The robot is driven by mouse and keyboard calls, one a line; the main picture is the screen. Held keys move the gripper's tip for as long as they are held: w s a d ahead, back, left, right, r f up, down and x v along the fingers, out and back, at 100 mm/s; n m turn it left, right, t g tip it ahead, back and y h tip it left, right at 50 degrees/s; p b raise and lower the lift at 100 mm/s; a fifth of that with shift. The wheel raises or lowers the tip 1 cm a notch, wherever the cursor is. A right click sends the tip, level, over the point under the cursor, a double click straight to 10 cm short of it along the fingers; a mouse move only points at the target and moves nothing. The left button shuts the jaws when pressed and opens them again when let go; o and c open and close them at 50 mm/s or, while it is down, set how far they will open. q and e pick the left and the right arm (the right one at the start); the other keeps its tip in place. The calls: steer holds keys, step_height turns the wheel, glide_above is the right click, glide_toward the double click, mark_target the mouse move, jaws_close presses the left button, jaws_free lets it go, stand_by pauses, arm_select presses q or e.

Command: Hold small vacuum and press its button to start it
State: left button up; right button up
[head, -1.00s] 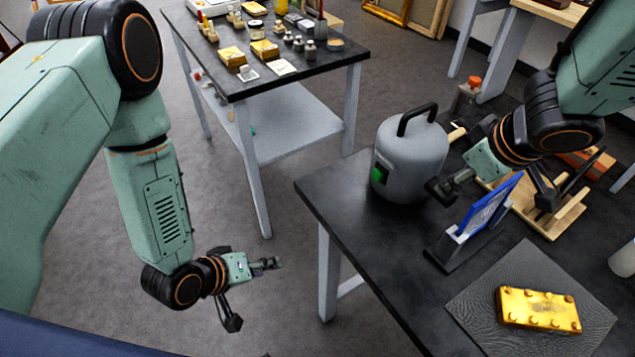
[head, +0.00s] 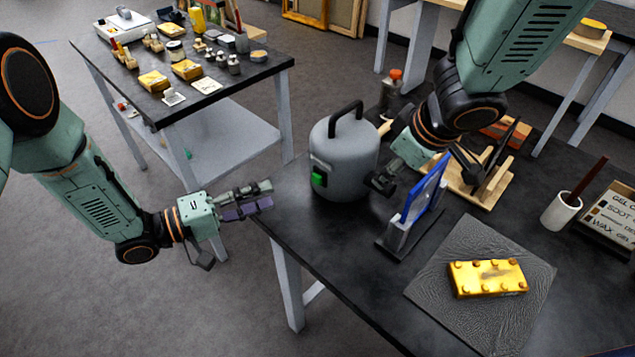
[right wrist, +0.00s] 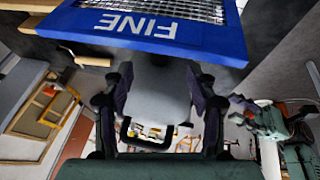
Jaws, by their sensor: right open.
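The small vacuum (head: 345,165) is a grey canister with a black handle on top and a green button (head: 319,180) on its left face. It stands upright on the black table. My right gripper (head: 424,176) is open beside the vacuum's right side, with one finger near its lower body. In the right wrist view the vacuum (right wrist: 157,92) shows between the two spread fingers, apart from them as far as I can tell. My left gripper (head: 238,230) is open and empty, off the table's left edge, left of and lower than the green button in the picture.
A blue-framed sieve (head: 428,188) marked FINE stands in a holder close to my right gripper. A gold block (head: 488,279) lies on a dark mat (head: 432,290). A wooden rack (head: 490,190) and white cup (head: 562,212) stand right. Another table (head: 262,72) is behind.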

steer(key=shift+f, duration=0.1)
arm_select(q)
steer(key=shift+s, duration=0.1)
arm_select(e)
steer(key=shift+x, duration=0.85)
steer(key=x, duration=0.5)
steer(key=shift+w+a+f, duration=0.1)
steer(key=shift+w+f, duration=0.1)
steer(key=shift+f, duration=0.15)
steer(key=shift+c, duration=0.3)
jaws_close()
arm_select(q)
steer(key=shift+c, duration=0.4)
